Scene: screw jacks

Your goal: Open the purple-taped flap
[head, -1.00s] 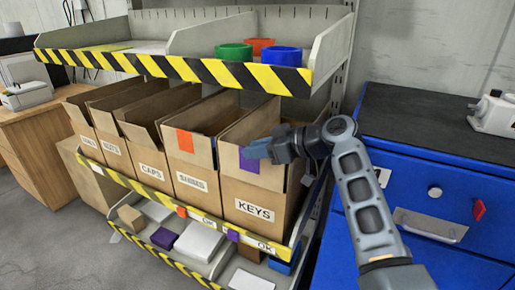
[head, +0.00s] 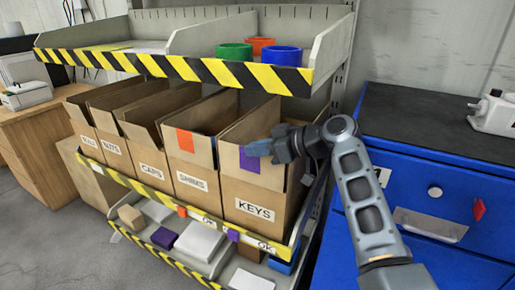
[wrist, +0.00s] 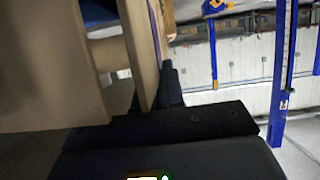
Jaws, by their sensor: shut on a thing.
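The purple-taped flap (head: 228,155) is a brown cardboard panel at the upper front of the box labelled KEYS (head: 238,195), the rightmost box in the row. A strip of purple tape (head: 249,162) marks it. My gripper (head: 262,148) reaches in from the right and is shut on the flap at the tape, its fingers partly covering the flap's upper edge. In the wrist view, a cardboard panel (wrist: 142,50) with a thin purple edge runs down to the dark fingers. The exact contact is hard to see there.
An orange-taped box (head: 200,148) stands directly left, with several more open boxes beyond it. A shelf with a striped edge (head: 210,73) overhangs the boxes and holds green, orange and blue rings. A blue cabinet (head: 450,180) stands right. A lower tray (head: 190,268) holds small blocks.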

